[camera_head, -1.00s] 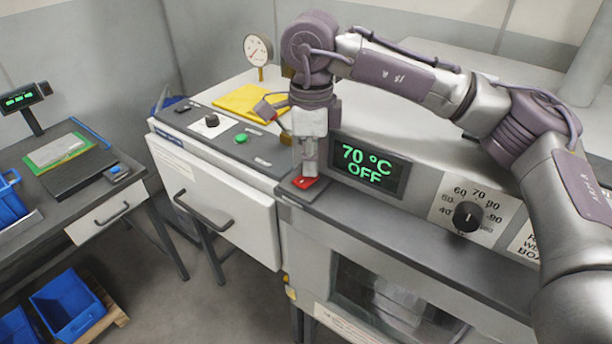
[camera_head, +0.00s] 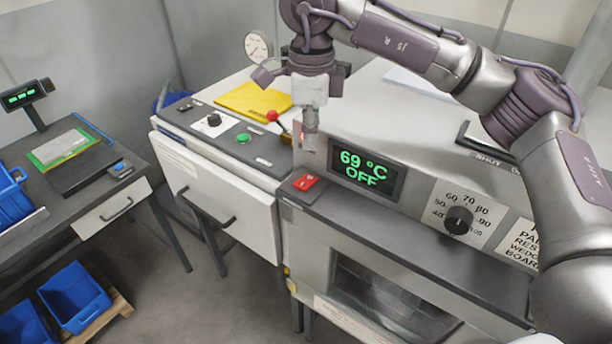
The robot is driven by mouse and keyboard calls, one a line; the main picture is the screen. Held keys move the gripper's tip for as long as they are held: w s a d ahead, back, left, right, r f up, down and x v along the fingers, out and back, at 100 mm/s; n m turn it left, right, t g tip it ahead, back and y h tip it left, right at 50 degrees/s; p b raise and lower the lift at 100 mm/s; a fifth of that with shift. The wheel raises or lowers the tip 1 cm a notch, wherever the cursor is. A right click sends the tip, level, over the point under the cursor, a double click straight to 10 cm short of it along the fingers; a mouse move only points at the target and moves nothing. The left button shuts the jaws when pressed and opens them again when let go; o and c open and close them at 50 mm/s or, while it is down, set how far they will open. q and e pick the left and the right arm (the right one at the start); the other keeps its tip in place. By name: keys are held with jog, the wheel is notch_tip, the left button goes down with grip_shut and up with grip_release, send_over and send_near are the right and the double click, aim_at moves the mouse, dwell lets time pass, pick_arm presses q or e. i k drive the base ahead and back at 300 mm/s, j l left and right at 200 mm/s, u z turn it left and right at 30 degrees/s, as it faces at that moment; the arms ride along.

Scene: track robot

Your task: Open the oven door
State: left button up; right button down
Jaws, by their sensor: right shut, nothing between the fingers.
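The oven (camera_head: 322,235) is the grey machine at the right, with a dark window (camera_head: 390,305) low in its front. Its green display (camera_head: 367,168) reads 69 °C OFF. A red switch (camera_head: 306,182) sits on the ledge left of the display. My left gripper is out of view.
A black dial (camera_head: 458,220) is right of the display. Left of the oven stands a white machine with a drawer-like front (camera_head: 215,200), a green button (camera_head: 243,138) and a red-knobbed lever (camera_head: 272,116). Blue bins (camera_head: 75,298) are on a pallet at lower left. The floor between is clear.

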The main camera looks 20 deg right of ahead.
aim_at(314, 246)
jog(key=k, duration=1)
